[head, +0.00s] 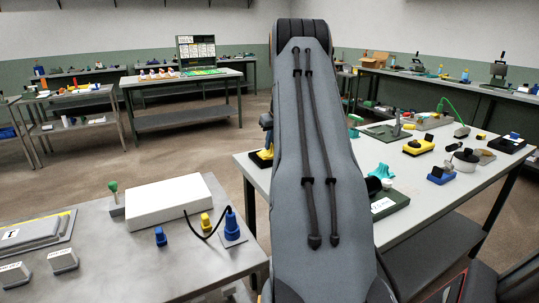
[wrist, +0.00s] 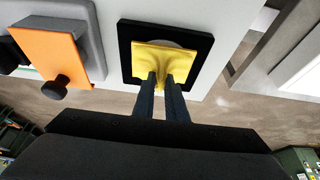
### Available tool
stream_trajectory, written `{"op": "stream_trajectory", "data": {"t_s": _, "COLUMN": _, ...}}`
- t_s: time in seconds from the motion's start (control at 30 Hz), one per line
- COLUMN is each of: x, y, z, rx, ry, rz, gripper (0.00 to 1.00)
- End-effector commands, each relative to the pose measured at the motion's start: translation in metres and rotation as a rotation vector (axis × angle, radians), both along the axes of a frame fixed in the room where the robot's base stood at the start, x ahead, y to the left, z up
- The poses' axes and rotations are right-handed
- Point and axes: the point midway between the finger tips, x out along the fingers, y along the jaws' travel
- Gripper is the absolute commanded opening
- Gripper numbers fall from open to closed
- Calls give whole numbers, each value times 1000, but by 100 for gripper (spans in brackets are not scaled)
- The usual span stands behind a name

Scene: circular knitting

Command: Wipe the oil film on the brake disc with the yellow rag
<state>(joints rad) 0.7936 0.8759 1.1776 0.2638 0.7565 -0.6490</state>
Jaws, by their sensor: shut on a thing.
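In the wrist view the yellow rag (wrist: 167,59) is pinched between the fingertips of my gripper (wrist: 161,80), which is shut on it. The rag is spread over the middle of a dark square plate (wrist: 203,68) at the table edge. A thin grey arc just above the rag looks like the rim of the brake disc (wrist: 180,43); the rest of it is hidden under the rag. No oil film can be made out.
An orange plate with a black knob (wrist: 52,58) stands on a grey block left of the dark plate in the wrist view. In the head view the white table (head: 245,163) carries a yellow-and-black device (head: 418,147) and several tools at right. Floor shows between the tables.

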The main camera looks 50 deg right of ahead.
Motion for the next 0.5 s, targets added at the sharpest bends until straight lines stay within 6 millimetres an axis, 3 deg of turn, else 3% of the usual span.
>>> {"op": "stream_trajectory", "data": {"t_s": 0.3, "x": -5, "y": 2, "z": -2, "rx": 1, "ry": 2, "rz": 0, "gripper": 0}}
{"op": "stream_trajectory", "data": {"t_s": 0.5, "x": 8, "y": -2, "z": -2, "rx": 0, "ry": 2, "rz": 3, "gripper": 0}}
